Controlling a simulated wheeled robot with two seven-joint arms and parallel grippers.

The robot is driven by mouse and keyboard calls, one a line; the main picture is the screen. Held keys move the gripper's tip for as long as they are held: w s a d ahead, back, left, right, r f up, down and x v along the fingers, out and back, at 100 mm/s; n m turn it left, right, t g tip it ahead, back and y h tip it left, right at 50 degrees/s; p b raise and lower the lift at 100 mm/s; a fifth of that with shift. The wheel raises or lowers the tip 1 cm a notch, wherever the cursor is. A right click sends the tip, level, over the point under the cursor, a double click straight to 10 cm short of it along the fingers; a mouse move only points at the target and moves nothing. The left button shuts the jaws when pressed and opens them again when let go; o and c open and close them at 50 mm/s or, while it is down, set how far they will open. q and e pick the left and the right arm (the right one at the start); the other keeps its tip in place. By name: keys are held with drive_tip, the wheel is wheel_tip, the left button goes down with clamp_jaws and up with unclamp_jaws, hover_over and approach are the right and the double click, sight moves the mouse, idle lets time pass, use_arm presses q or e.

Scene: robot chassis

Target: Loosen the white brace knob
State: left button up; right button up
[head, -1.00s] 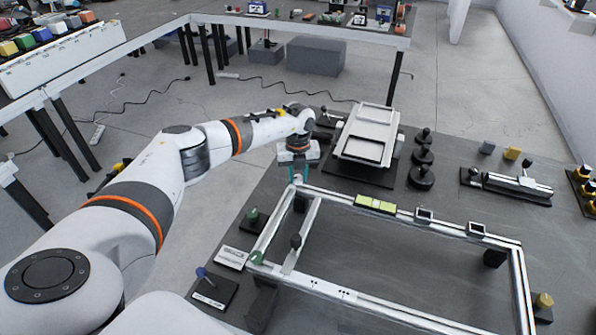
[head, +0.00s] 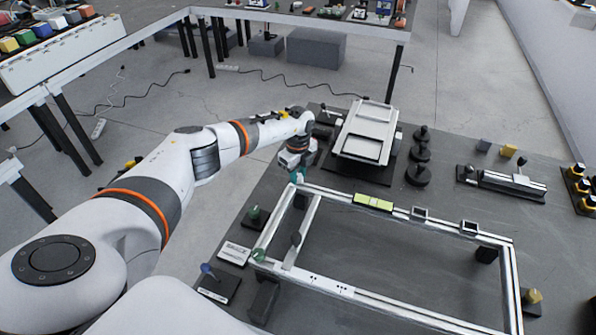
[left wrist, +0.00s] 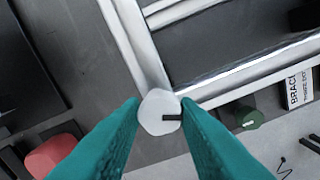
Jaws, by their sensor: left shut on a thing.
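The white brace knob (left wrist: 158,111) is a round white cap with a dark slot or pin mark on its right side, at a corner of the frame. The teal fingers of my left gripper (left wrist: 160,113) lie on either side of it and are shut on it. In the head view my left gripper (head: 298,176) points down at the far-left corner of the white chassis frame (head: 330,292) and mostly hides the knob. The brace (head: 303,232) is a pale bar inside the frame's left end. My right gripper is not in view.
A green knob (head: 259,255) sits at the frame's near-left corner. Left of the frame are a green-topped post (head: 254,212), a labelled card (head: 234,254) and a blue-topped post (head: 208,269). A white stepped fixture (head: 365,142) and black round weights (head: 419,174) stand behind.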

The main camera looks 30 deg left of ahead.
sight(298, 176)
use_arm(q)
drive_tip(key=shift+w+a+r, duration=0.1)
idle(0.4)
drive_tip(key=o, duration=1)
drive_tip(key=shift+c, duration=0.2)
wheel_tip(298, 176, up, 12)
drive_tip(key=b, duration=0.3)
